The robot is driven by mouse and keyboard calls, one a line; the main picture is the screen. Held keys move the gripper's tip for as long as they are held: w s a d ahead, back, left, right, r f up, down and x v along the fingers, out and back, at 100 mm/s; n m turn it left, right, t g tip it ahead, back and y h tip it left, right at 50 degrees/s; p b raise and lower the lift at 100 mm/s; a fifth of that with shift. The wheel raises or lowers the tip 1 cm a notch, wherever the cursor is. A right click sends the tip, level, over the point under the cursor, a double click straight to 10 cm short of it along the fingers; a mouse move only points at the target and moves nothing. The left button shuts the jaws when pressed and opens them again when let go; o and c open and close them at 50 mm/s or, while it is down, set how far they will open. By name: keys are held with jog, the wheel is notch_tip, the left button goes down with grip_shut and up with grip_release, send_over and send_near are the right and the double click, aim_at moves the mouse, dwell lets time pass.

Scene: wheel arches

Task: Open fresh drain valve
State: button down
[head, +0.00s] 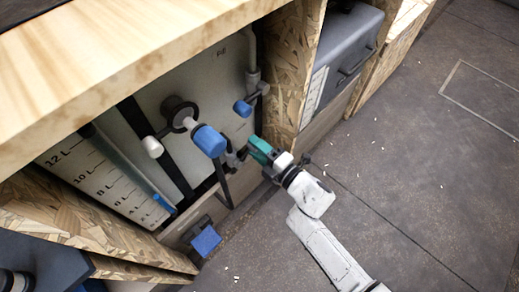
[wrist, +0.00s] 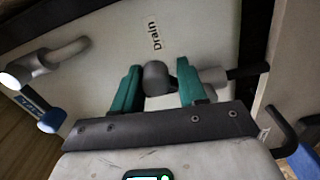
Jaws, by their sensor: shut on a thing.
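The drain valve shows in the wrist view as a dark grey rounded part (wrist: 155,77) below the printed word "Drain" on a pale panel. My gripper (wrist: 158,90) has its two teal fingers on either side of this part and is shut on it. A light grey piece and a black rod (wrist: 247,72) extend to the right of the fingers. In the head view my gripper (head: 258,149) is at the low right of the pale panel (head: 222,75). The fingers and small fittings there hide most of the valve, so its turn position cannot be told.
A blue-handled valve (head: 243,108) is just above my gripper. A large blue knob (head: 209,141) sticks out left of it. A blue block (head: 206,241) sits lower left. Wooden partitions (head: 291,70) and a wooden top (head: 110,45) frame the bay. Open floor (head: 440,190) lies right.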

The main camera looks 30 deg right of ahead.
jog(key=shift+s+a+r+n+b, duration=0.35)
jog(key=shift+a+n+b, duration=0.55)
jog(key=shift+n, duration=0.65)
jog(key=shift+s+a+r+n+b, duration=0.3)
jog(key=shift+a+n+b, duration=0.55)
jog(key=shift+n, duration=0.65)
jog(key=shift+s+a+r+n+b, duration=0.2)
jog(key=shift+a+r+n+b, duration=0.2)
jog(key=shift+a+n+b, duration=0.8)
jog(key=shift+d+n+p, duration=0.2)
jog(key=shift+n+p, duration=0.15)
jog(key=shift+p, duration=0.1)
jog(key=c, duration=0.6)
grip_release()
jog(key=shift+d, duration=0.1)
